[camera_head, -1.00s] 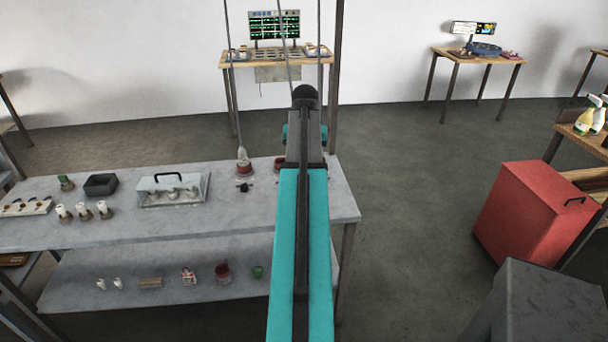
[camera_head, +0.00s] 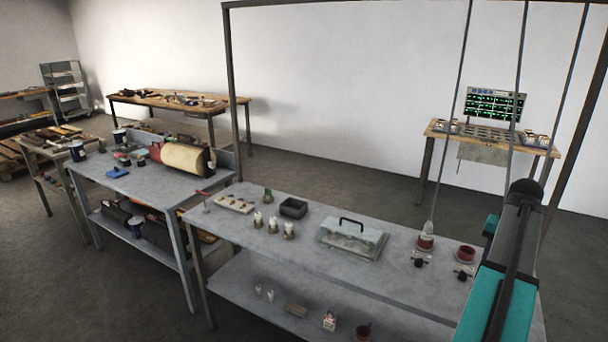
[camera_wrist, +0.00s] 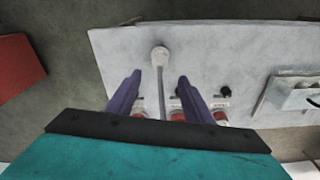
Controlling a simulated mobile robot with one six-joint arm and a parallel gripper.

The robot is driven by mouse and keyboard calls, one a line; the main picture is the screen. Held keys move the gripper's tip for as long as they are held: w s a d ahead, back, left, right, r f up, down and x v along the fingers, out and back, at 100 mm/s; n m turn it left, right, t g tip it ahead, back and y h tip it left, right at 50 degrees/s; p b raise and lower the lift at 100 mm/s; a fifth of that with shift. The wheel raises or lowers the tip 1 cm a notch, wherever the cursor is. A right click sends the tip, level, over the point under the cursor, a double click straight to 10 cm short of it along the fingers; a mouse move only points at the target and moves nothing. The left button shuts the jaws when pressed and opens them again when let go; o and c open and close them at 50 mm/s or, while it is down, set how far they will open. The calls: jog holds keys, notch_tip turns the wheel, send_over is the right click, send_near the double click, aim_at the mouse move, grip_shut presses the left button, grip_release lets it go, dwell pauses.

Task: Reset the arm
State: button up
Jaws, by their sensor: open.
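My teal and black arm (camera_head: 500,280) reaches in from the lower right of the head view, over the right end of the grey bench (camera_head: 300,225). My gripper (camera_wrist: 159,78) shows in the wrist view as two purple fingers, spread apart with nothing held between them. They are above the bench, which also shows in the wrist view (camera_wrist: 225,50). A pale round-ended weight on a rod (camera_wrist: 160,57) appears between the fingers in that view; I cannot tell its distance from them. The gripper's fingers cannot be made out in the head view.
A clear-lidded box (camera_head: 352,238), a dark tray (camera_head: 293,208) and red pots (camera_head: 465,254) stand on the bench. Thin cords or rods (camera_head: 452,120) hang near my arm inside a metal frame (camera_head: 232,90). A red cabinet (camera_wrist: 15,65) lies left in the wrist view.

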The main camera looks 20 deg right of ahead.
jog(key=w+a+f+n, duration=0.3)
jog(key=w+a+f, duration=0.6)
jog(key=a, duration=0.4)
jog(key=w+a+f+n, duration=0.3)
jog(key=w+a+f, duration=0.5)
jog(key=w+a, duration=0.4)
jog(key=s+a+f+n, duration=0.15)
jog(key=a+f, duration=0.35)
jog(key=a, duration=0.7)
jog(key=a+f+n+y, duration=0.1)
jog(key=a+f+n, duration=0.35)
jog(key=a, duration=0.85)
jog(key=a+f+n, duration=0.1)
jog(key=a+f, duration=0.6)
jog(key=a, duration=0.5)
jog(key=s+f+g+b, duration=0.1)
jog(key=s+f+g, duration=0.2)
jog(key=s+f, duration=0.7)
jog(key=s+f+g+b, duration=0.2)
jog(key=s+f, duration=0.8)
jog(key=s, duration=0.5)
jog(key=shift+s+f+g, duration=0.35)
jog(key=shift+f+g, duration=0.05)
jog(key=shift+g, duration=0.3)
jog(key=shift+d, duration=0.1)
